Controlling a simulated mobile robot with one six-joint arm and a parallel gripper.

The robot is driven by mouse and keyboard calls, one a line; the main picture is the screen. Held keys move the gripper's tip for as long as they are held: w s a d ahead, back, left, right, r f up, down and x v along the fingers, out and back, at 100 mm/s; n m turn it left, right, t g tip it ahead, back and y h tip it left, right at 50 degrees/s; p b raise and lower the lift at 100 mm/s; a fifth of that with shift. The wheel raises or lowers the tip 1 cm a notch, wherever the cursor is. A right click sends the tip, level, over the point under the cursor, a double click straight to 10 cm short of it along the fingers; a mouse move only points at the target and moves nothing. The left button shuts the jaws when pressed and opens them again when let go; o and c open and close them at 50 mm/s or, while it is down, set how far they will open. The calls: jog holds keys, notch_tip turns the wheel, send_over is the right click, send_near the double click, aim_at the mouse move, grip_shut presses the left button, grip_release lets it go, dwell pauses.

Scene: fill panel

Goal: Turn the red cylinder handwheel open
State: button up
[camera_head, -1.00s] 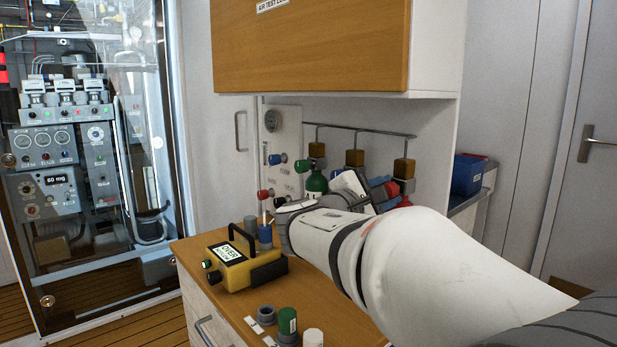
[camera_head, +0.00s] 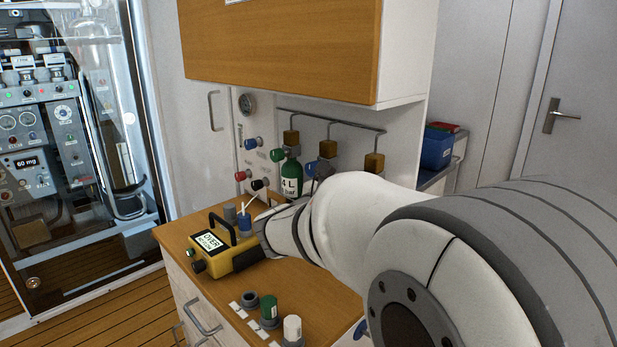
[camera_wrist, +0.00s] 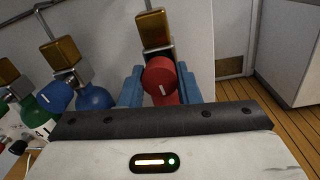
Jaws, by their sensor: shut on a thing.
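In the wrist view, the red handwheel (camera_wrist: 160,77) sits on top of the red cylinder (camera_wrist: 166,98), below a brass block. A white mark shows on the handwheel. My gripper (camera_wrist: 161,80) has one blue finger on each side of the handwheel and is shut on it. The cylinder's lower part is hidden behind the gripper body. In the head view my arm hides the red cylinder and the gripper.
Left of the red cylinder stand a blue cylinder (camera_wrist: 94,97) and a green cylinder (camera_head: 290,178). A pipe (camera_head: 330,124) runs above them. A yellow meter (camera_head: 222,246) and small capped bottles (camera_head: 269,309) occupy the wooden counter (camera_head: 215,297). An overhead cabinet (camera_head: 280,45) hangs above.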

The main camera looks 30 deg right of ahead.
jog(key=shift+f+n, duration=0.15)
jog(key=shift+n, duration=0.15)
jog(key=o, duration=1)
jog(key=shift+c, duration=0.2)
jog(key=shift+a, duration=0.1)
jog(key=p+v, duration=0.1)
jog(key=v, duration=0.6)
jog(key=shift+s+a, duration=0.15)
jog(key=shift+a, duration=0.15)
